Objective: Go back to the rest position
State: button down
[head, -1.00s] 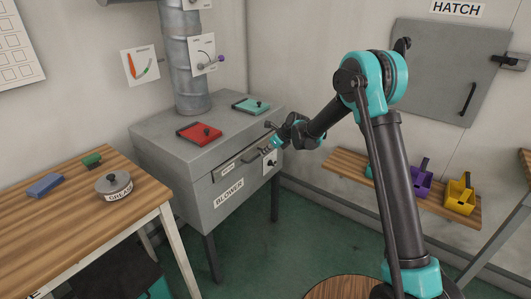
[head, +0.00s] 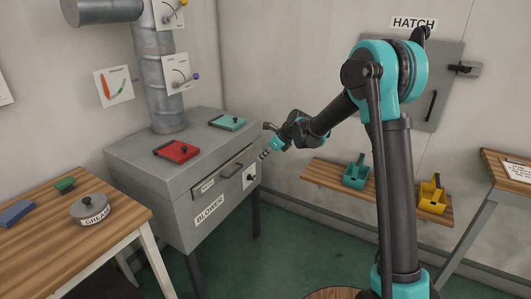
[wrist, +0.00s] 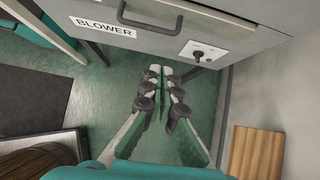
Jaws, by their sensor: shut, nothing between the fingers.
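My gripper (head: 264,154) is at the right end of the grey blower box (head: 134,156) in the head view, in front of its right front corner. In the wrist view my gripper (wrist: 161,73) has its fingertips together with nothing between them, over the green floor. The blower's front, with its handle (wrist: 150,22) and a small switch plate (wrist: 202,54), shows beyond the fingertips. My arm is bent, its elbow high on the right of the head view. I cannot tell the exact gap between fingertips and blower.
A wooden table (head: 60,243) with a grease tin (head: 90,209) stands left. A low wall shelf (head: 318,176) holds a teal holder (head: 356,172) and a yellow holder (head: 432,195). Another table (head: 510,158) stands right. A hatch (head: 437,100) is on the back wall. Open floor lies below my gripper.

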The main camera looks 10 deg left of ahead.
jog(key=s+d+r+n+t+h, duration=0.1)
jog(key=s+d+n+h, duration=0.1)
jog(key=s+d+n, duration=0.65)
jog(key=s+d+r+n+h, duration=0.15)
jog(key=s+d, duration=0.35)
jog(key=d, duration=0.8)
jog(key=s+d+f+n+h, duration=0.2)
jog(key=s+d+n, duration=0.3)
jog(key=s+d, duration=0.3)
jog(key=s+d+f+n+h, duration=0.2)
jog(key=s+d+f+n, duration=0.3)
jog(key=s+d, duration=0.3)
jog(key=s+n, duration=0.1)
jog(key=s, duration=0.3)
jog(key=shift+s+d+f+n+t, duration=0.15)
jog(key=shift+s+d+n+t, duration=0.15)
jog(key=shift+s, duration=0.1)
jog(key=c, duration=2.3)
grip_release()
